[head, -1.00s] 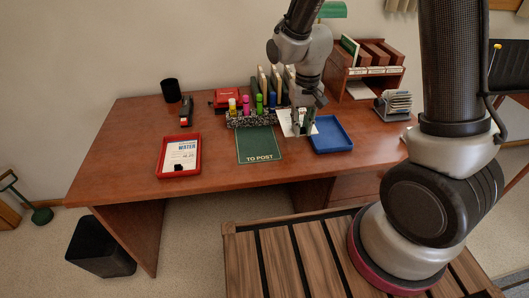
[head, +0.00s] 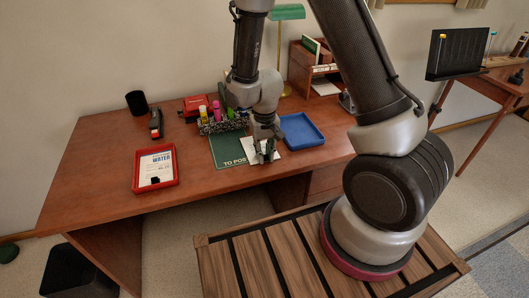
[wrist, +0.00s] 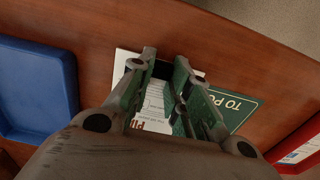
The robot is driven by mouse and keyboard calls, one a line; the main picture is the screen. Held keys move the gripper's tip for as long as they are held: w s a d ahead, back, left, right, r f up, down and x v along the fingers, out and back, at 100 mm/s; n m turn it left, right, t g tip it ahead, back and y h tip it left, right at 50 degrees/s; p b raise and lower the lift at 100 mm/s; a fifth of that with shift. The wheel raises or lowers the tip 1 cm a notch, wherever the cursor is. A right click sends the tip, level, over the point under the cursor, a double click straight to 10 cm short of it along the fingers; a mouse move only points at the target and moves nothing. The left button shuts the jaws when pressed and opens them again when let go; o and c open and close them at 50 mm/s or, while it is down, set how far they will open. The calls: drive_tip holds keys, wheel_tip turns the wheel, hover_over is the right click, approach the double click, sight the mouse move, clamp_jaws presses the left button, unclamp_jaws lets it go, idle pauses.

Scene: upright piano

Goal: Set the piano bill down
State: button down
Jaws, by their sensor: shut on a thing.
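The piano bill is a white sheet (head: 249,145) with orange letters, partly legible as "PI", in the wrist view (wrist: 155,105). My gripper (head: 265,155) is shut on it; in the wrist view the fingers (wrist: 166,62) stand on either side of a dark piece on the sheet. The bill is between the blue tray (head: 302,130) and the green "TO POST" mat (head: 226,150), near the desk's front edge, overlapping the mat's right side in the picture. I cannot tell whether it touches the desk. The fingers hide part of it.
A red tray (head: 140,185) holding a water bill (head: 156,165) lies left of the mat. Behind are a pen holder (head: 222,126), a stapler (head: 155,123), a black cup (head: 136,103) and a green lamp (head: 288,12). The desk (head: 90,190) is bare at left.

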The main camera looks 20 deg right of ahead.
drive_tip(key=c, duration=1.3)
unclamp_jaws()
drive_tip(key=shift+f, duration=0.1)
drive_tip(key=shift+c, duration=0.2)
drive_tip(key=s+d+r+t, duration=0.1)
drive_tip(key=d+r, duration=0.1)
drive_tip(key=r, duration=0.8)
drive_tip(key=s+d+r, duration=0.1)
drive_tip(key=d+r, duration=0.2)
drive_tip(key=r, duration=0.8)
drive_tip(key=s+d+r+t, duration=0.1)
drive_tip(key=s+d+r, duration=0.4)
drive_tip(key=s, duration=0.3)
drive_tip(key=s+d+r+t, duration=0.2)
drive_tip(key=s+d+r, duration=0.3)
drive_tip(key=s+r, duration=0.3)
drive_tip(key=shift+s, duration=0.55)
